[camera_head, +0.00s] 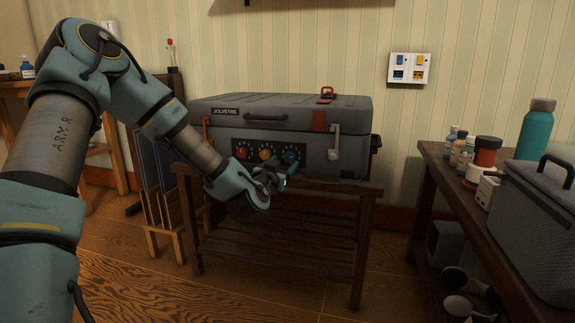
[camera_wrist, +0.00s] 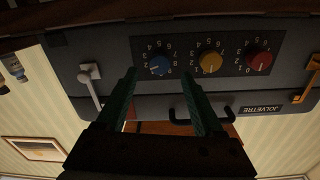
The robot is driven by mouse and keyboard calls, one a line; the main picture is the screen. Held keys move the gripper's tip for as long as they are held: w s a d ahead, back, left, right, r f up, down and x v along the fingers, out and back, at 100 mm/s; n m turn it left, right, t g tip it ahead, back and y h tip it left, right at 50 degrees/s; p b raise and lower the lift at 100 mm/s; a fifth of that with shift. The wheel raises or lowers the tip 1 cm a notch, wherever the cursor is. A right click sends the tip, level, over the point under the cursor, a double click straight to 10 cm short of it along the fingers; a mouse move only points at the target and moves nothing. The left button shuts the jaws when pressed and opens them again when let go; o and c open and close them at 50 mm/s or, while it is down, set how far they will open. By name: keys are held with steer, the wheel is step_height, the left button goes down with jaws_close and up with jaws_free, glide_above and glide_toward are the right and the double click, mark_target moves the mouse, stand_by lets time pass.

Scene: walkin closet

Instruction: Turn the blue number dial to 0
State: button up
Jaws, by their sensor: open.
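The blue number dial (camera_head: 290,157) is the rightmost of three dials on the dark front panel of the grey case. In the wrist view, where the case appears upside down, the blue dial (camera_wrist: 160,66) shows with white digits around it. I cannot tell which digit it points to. My gripper (camera_head: 286,172) is open and just in front of the panel, near the blue dial. In the wrist view, my gripper's green fingertips (camera_wrist: 159,72) appear on either side of the blue dial. I see no clear contact with it.
The yellow dial (camera_wrist: 210,62) and red dial (camera_wrist: 259,59) sit beside the blue one. The grey case (camera_head: 345,140) rests on a slatted wooden stand (camera_head: 290,215). A side table (camera_head: 440,165) with bottles stands at right. Floor between them is open.

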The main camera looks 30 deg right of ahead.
mark_target(289, 158)
steer(key=shift+b+x, duration=0.45)
steer(key=shift+x, duration=1.8)
jaws_close()
